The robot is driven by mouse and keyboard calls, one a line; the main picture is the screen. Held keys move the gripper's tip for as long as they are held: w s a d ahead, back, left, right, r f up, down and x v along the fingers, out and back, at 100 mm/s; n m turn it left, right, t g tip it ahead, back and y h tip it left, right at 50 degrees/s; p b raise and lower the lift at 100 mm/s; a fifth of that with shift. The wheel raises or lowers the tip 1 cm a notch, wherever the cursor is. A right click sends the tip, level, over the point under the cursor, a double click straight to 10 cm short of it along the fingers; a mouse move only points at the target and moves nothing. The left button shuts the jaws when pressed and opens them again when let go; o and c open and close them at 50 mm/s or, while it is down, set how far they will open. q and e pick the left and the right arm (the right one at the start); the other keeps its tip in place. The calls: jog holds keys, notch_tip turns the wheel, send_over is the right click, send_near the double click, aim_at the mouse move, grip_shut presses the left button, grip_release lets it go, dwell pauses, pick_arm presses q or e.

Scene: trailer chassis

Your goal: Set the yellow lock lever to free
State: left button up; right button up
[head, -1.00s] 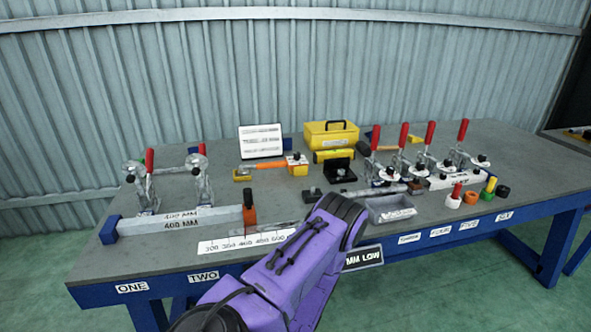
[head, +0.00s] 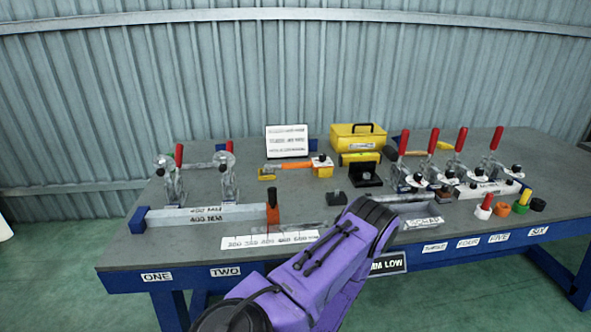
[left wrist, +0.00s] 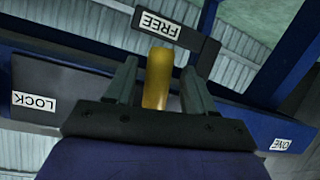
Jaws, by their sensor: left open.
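The yellow lock lever (left wrist: 158,82) stands upright in the middle of the left wrist view. My left gripper (left wrist: 157,64) is open, with one dark finger on each side of the lever and a narrow gap showing at both. The FREE label (left wrist: 159,27) is upside down on a dark plate just beyond the lever's far end. The LOCK label (left wrist: 35,103) is on a dark plate at the left. The lever's base is hidden by my gripper. In the head view my purple arm hides that area, and neither gripper shows.
The blue-framed bench (head: 210,290) carries clamps with red handles (head: 461,140), a long bar (head: 205,215), a yellow box (head: 357,137) and a grey tray (head: 425,222). The ONE label (left wrist: 282,144) is right in the wrist view.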

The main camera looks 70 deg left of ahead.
pick_arm(q)
jog(key=v, duration=0.9)
jog(key=shift+d+b, duration=0.35)
jog(key=shift+b, duration=0.1)
jog(key=shift+r, duration=0.1)
jog(key=s+d+f+m+h, duration=0.1)
jog(key=d+f+m+h, duration=0.3)
jog(key=d+m, duration=0.2)
jog(key=s+d+f+m+t+h, duration=0.1)
jog(key=d+f+m+h, duration=0.3)
jog(key=d, duration=0.4)
jog(key=shift+s+d+f+m+h, duration=0.2)
jog(key=shift+d+f+m+h, duration=0.15)
jog(key=shift+m+h, duration=0.5)
jog(key=shift+c, duration=0.3)
